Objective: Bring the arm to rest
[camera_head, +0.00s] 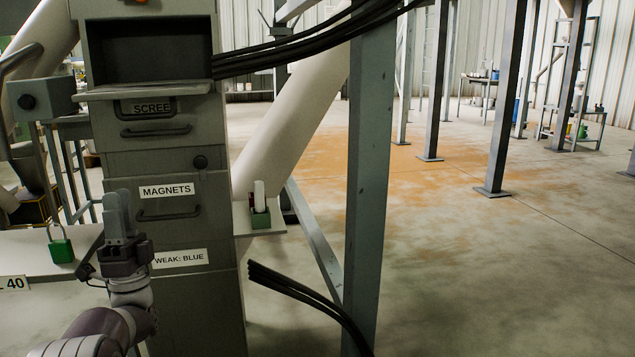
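My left arm comes in from the bottom left. Its gripper (117,215) points up in front of the grey cabinet, beside the "MAGNETS" drawer. The fingers look close together, but I cannot tell whether they are open or shut, and no held object can be made out. My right gripper is not in view.
The grey cabinet (190,240) has labelled drawers and an open top bay. A green padlock (61,247) stands left on a pale surface. A small green holder (260,216) sits on a side shelf. A steel post (369,180) and black cables are right; open floor (450,260) lies beyond.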

